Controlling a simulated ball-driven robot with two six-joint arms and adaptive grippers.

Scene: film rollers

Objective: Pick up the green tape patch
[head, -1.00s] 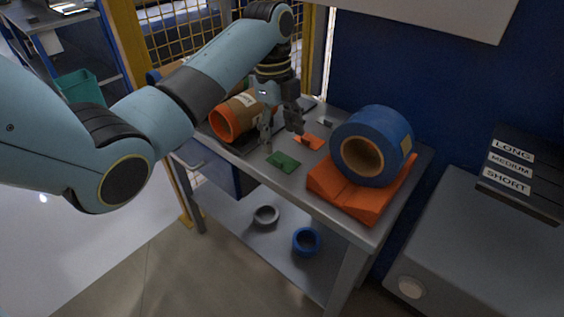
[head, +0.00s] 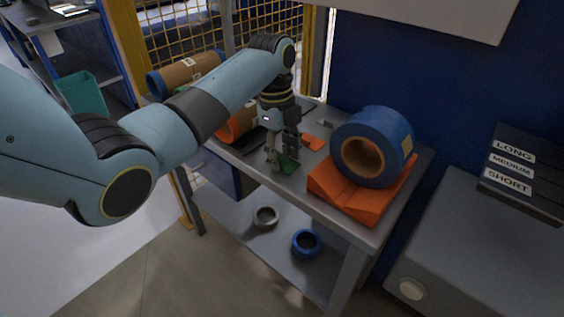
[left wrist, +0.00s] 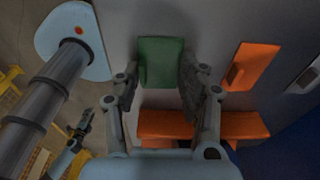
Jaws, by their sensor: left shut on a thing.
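The green tape patch (head: 289,162) is a small flat rectangle at the front part of the grey table. My left gripper (head: 283,165) points down at it and partly hides it in the head view. In the left wrist view the green patch (left wrist: 161,62) lies between the two fingers of my left gripper (left wrist: 161,88), which are shut on it. I cannot tell whether the patch is clear of the table top. My right gripper (left wrist: 85,124) shows small at the left of the left wrist view, and its opening is unclear.
An orange patch (head: 313,142) lies just beyond the gripper. A big blue roll (head: 372,147) rests on an orange cradle (head: 352,191) to the right. Grey and blue rings sit on the lower shelf (head: 285,238).

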